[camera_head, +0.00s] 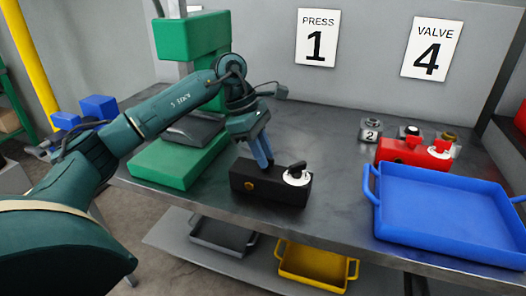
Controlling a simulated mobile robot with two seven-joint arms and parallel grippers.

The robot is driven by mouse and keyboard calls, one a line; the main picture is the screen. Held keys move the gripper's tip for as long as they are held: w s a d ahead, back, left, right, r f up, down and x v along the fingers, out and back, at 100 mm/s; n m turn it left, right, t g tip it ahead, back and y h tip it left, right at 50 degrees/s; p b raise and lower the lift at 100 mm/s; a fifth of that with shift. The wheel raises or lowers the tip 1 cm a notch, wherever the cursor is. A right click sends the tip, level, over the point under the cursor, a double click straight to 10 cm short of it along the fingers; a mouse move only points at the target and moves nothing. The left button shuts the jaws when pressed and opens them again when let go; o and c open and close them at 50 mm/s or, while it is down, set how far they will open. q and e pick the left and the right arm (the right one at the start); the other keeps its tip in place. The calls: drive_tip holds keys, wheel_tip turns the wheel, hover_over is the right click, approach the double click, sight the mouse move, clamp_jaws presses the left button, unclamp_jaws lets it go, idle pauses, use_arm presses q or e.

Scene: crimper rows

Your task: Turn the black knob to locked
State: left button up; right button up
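The black knob (298,168) sits on a round white dial (292,180) at the right end of a black box (262,195) near the table's front edge. Its exact setting is too small to read. The box also has a brass-coloured round part (249,184) on its front. My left gripper (266,165) points down with its blue fingers over or just behind the box, left of the knob and apart from it. Its fingers look close together, and I cannot tell whether they are shut. My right gripper is not in view.
A green press (192,40) stands behind my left arm. Right of the box lie a blue tray (445,215), red valve parts (412,152) and small grey fittings, one marked 2 (371,131). Yellow (312,265) and grey (222,236) trays are below. Bare table (335,185) lies right of the knob.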

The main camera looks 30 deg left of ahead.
use_arm(q)
drive_tip(key=shift+o, duration=1.1)
drive_tip(key=v, duration=1.3)
